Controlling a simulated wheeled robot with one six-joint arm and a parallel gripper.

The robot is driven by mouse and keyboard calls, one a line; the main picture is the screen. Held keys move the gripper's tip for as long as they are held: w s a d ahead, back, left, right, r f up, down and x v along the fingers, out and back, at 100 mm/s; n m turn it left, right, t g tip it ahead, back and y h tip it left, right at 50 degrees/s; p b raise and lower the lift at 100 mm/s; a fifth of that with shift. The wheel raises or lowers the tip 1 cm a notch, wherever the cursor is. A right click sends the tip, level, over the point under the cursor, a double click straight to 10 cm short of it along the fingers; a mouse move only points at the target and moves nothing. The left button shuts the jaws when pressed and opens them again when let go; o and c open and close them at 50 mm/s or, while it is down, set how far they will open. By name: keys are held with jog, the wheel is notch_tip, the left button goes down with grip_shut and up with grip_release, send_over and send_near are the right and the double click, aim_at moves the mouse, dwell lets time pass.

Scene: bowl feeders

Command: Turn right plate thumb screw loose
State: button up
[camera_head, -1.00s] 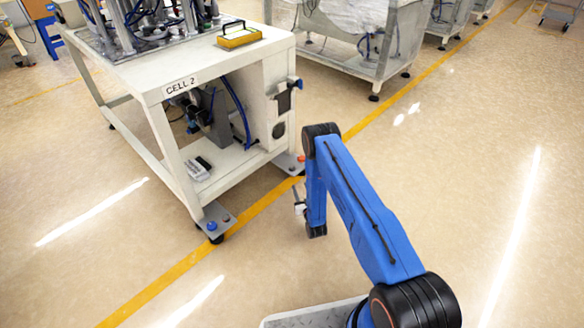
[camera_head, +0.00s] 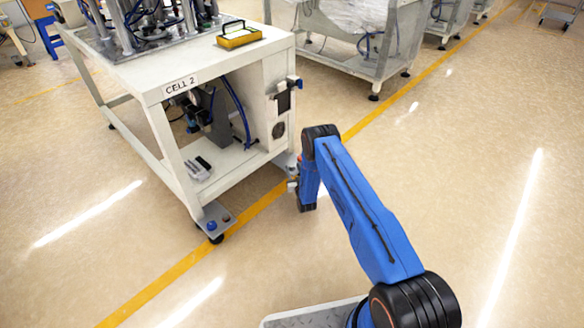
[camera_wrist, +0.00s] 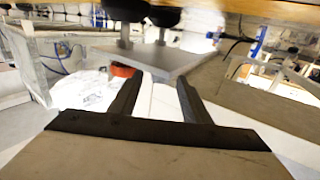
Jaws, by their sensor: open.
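The right plate (camera_wrist: 172,62) is a small grey plate at the foot of the CELL 2 stand. The wrist view shows it seemingly upside down. A red knob (camera_wrist: 122,70), which looks like its thumb screw, sits against the plate, just left of my left-hand finger in that view. My gripper (camera_wrist: 160,82) is open, its two dark fingers pointing toward the plate with nothing between them. In the head view my gripper (camera_head: 292,176) is beside the stand's right front foot, and my wrist hides most of the right plate and its screw.
The CELL 2 stand (camera_head: 155,97) has a lower shelf above the plates. The left plate (camera_head: 216,212) carries a blue knob (camera_head: 211,225) and a dark reddish one. A yellow floor line (camera_head: 160,288) passes the feet. Open floor lies to the right.

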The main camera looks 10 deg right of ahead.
jog(key=shift+w+a, duration=0.1)
jog(key=shift+w, duration=1.2)
jog(key=c, duration=1)
jog(key=shift+c, duration=0.2)
jog(key=shift+n+y, duration=0.3)
jog(key=shift+y, duration=0.2)
jog(key=shift+n+y, duration=0.6)
jog(key=shift+y, duration=0.3)
jog(key=n+g+y, duration=0.2)
jog(key=n+y, duration=0.1)
jog(key=y, duration=0.1)
jog(key=shift+y, duration=0.4)
jog(key=n+g+y, duration=0.6)
jog(key=g+y, duration=0.1)
jog(key=shift+n+g, duration=0.3)
jog(key=shift+n, duration=0.1)
jog(key=shift+g, duration=0.3)
